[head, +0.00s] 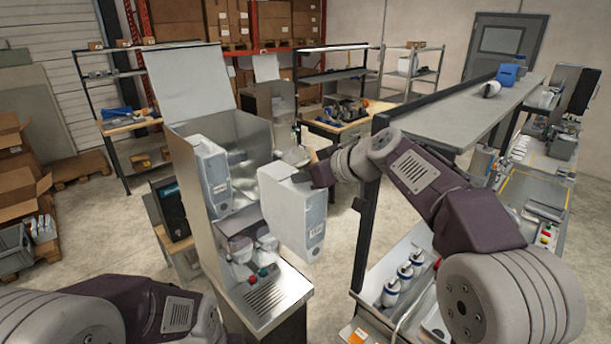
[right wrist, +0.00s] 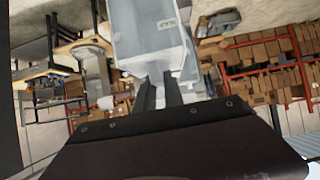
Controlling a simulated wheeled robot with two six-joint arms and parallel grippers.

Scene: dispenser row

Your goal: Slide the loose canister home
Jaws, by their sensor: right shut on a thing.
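A steel dispenser (head: 262,130) with its lid (head: 188,80) raised stands left of centre in the head view. One pale canister (head: 213,178) sits upright in its left bay. The loose canister (head: 300,215), pale and boxy, is held nearly upright at the dispenser's right side, overlapping it in the picture. My right gripper (head: 322,174) is shut on this canister near its upper right edge. In the right wrist view, the canister (right wrist: 147,38) lies between the fingers (right wrist: 160,92). Whether it touches the dispenser cannot be told. My left arm shows at the lower left, its gripper out of view.
Below the bays are pale nozzles (head: 241,248), buttons and a drip grille (head: 267,297). A grey bench shelf (head: 455,110) and a lower shelf with several bottles (head: 404,270) lie to the right. Another open-lidded unit (head: 266,68) stands behind.

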